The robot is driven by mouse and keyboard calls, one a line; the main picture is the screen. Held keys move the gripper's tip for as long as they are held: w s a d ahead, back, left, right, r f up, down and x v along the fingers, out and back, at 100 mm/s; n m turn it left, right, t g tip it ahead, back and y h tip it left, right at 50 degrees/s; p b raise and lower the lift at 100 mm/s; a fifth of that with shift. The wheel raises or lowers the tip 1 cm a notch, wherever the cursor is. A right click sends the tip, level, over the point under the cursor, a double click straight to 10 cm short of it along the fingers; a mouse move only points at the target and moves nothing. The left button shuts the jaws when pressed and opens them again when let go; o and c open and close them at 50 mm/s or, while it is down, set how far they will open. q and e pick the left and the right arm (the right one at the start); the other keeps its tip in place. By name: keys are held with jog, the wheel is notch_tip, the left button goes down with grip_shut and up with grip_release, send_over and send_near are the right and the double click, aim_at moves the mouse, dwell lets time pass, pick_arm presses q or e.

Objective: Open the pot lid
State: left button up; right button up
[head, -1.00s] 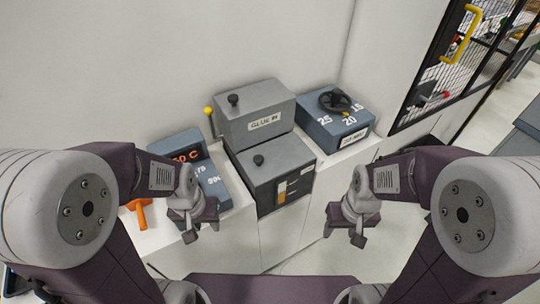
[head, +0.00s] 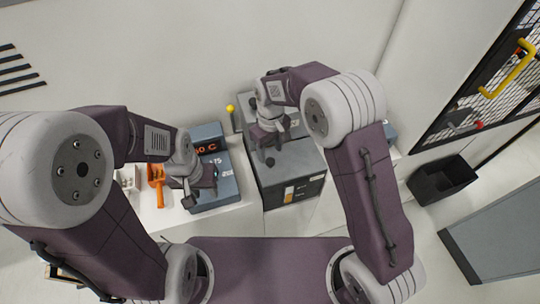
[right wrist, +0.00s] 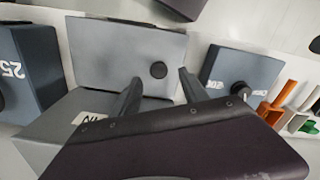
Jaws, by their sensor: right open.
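A black knob on that rear box (head: 252,101) shows beside the arm. My right gripper (head: 272,143) is open and empty over the boxes.
A yellow-tipped lever (head: 231,109) stands left of the rear box. An orange tool (head: 157,180) is at the left. A blue box marked 25 (right wrist: 25,70) is beside the grey boxes. A black bin (head: 442,180) sits at the right near a mesh door.

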aim_at(270, 161)
jog(key=f, duration=0.2)
jog(key=w+f+p, duration=0.1)
jog(key=f, duration=0.1)
jog(key=shift+d+f, duration=0.1)
jog(key=shift+f, duration=0.25)
jog(key=shift+s+f, duration=0.2)
jog(key=shift+f, duration=0.05)
jog(key=shift+s, duration=0.25)
jog(key=shift+w+f, duration=0.1)
jog(key=shift+w, duration=0.05)
jog(key=c, duration=0.4)
jog(key=shift+w, duration=0.1)
jog(key=c, duration=0.6)
grip_shut()
